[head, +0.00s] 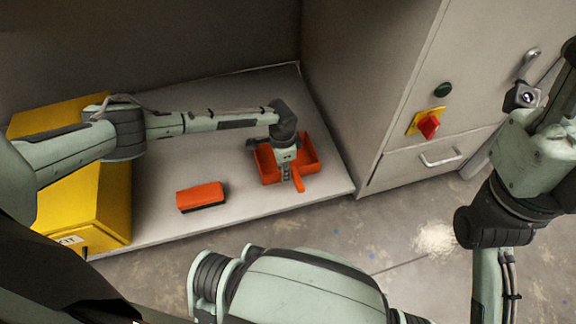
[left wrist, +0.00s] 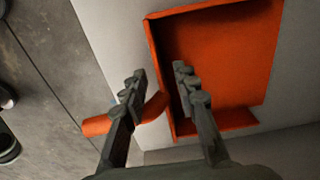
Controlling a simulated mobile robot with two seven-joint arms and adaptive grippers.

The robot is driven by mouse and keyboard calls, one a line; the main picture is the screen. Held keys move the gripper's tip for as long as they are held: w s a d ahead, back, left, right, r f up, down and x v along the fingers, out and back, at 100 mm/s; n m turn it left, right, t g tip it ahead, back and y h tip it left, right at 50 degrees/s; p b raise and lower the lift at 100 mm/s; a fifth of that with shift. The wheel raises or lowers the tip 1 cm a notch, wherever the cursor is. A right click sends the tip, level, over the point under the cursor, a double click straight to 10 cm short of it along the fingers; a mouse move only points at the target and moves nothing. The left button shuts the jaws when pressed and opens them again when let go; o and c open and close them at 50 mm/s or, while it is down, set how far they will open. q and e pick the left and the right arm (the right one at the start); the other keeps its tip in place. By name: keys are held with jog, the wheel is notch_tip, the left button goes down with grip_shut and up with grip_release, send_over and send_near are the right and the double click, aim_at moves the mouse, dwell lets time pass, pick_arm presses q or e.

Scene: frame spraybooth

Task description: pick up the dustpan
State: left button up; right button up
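The orange dustpan (head: 308,152) lies on the grey platform in the head view, its handle (head: 298,183) pointing toward the front edge. In the left wrist view its tray (left wrist: 215,60) fills the upper right and its handle (left wrist: 97,125) runs to the lower left. My left gripper (head: 290,178) is above the dustpan, where the handle meets the tray. Its fingers (left wrist: 159,72) are apart, and part of the handle shows between them. I cannot tell whether they touch it. My right arm is at the right of the head view; its gripper is not visible.
An orange-red block with a dark underside (head: 201,196) lies left of the dustpan. A yellow box (head: 105,205) stands at the platform's left. A grey cabinet (head: 400,130) with a red switch (head: 429,126) stands at the right. Pale powder (head: 434,240) lies on the floor.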

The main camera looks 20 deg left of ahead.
pick_arm(q)
jog(key=shift+f, duration=0.75)
jog(key=shift+c, duration=0.6)
grip_shut()
jog(key=shift+r, duration=0.1)
